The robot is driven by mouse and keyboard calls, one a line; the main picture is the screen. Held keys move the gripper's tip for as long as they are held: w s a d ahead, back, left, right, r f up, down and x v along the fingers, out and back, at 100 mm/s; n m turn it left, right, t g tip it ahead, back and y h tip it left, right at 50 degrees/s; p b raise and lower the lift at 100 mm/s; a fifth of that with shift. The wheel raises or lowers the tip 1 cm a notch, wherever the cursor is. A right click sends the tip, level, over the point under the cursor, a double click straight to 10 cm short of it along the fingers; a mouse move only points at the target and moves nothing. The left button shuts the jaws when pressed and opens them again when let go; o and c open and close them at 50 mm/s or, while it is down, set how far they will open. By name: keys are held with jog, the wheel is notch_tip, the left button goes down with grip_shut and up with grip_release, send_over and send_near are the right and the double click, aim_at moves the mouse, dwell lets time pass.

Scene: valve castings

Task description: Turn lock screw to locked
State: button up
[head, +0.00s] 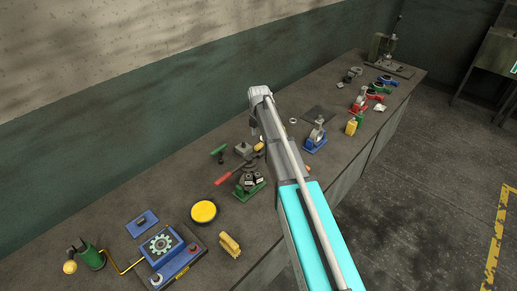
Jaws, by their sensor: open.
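My arm reaches in from the lower right of the head view across the bench, and its wrist bends down at the far end. My gripper (254,132) shows small and dark below the wrist, partly covered by the arm. It is open, and I see nothing held in it. Below it stands a dark fixture on a green base (249,191), with a red-handled lever (223,181) pointing left. I cannot make out the lock screw at this size, nor whether the gripper touches anything.
On the long bench are a yellow round lid (204,211), a blue box with a gear-shaped top (162,245), a yellow handle-like piece (230,245) and a green can (91,257). A blue-based clamp (315,138) and a yellow bottle (351,126) stand right of my arm.

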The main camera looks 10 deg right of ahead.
aim_at(259, 145)
jog(key=shift+f+b, duration=2.25)
jog(key=shift+f, duration=0.3)
